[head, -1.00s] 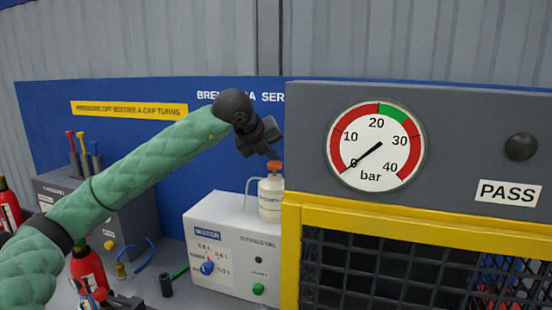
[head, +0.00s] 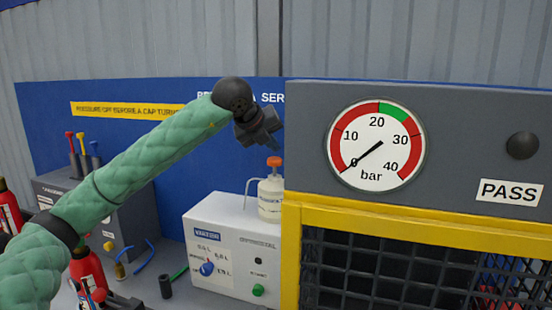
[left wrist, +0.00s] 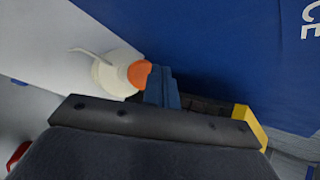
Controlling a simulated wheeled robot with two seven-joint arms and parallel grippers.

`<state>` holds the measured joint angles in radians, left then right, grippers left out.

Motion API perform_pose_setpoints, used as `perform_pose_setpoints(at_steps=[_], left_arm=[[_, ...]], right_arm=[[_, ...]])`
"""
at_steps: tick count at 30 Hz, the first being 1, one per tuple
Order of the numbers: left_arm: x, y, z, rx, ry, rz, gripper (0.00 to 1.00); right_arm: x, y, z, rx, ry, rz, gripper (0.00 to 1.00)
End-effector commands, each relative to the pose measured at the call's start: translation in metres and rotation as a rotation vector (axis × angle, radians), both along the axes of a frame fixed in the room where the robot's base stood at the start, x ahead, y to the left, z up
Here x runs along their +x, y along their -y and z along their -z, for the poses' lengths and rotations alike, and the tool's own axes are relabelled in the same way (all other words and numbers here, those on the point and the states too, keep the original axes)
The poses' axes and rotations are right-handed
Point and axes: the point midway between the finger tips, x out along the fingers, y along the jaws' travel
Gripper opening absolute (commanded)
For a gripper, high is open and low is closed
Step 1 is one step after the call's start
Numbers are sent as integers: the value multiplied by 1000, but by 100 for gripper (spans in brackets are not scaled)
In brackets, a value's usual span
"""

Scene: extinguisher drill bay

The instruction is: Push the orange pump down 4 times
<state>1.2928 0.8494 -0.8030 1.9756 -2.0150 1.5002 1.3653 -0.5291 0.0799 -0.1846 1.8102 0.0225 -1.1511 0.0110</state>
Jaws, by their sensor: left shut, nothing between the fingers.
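The orange pump (head: 274,162) tops a cream bottle (head: 270,198) with a thin bent spout. The bottle stands on the white water box (head: 222,243), beside the grey gauge cabinet. My left gripper (head: 277,146) is shut and empty, a little above the pump, with a gap between them in the head view. In the left wrist view the pump (left wrist: 139,73) shows next to the blue fingertips (left wrist: 160,84), which partly cover it. My right gripper is not in view.
The gauge cabinet (head: 470,115) with a yellow frame (head: 350,212) stands close right of the bottle. Red extinguishers (head: 88,270) and a grey tool box (head: 120,220) are at left. A blue board (head: 50,120) is behind.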

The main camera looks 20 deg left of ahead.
Motion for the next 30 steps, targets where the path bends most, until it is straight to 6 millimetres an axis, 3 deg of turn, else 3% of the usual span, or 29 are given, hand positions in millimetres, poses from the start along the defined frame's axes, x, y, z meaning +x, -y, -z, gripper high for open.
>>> perform_pose_setpoints(at_steps=[15, 30], left_arm=[[0, 0, -41, -1, 0, 1, 0], [0, 0, -43, -1, 0, 1, 0]], right_arm=[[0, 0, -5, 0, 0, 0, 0], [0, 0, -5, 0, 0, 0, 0]])
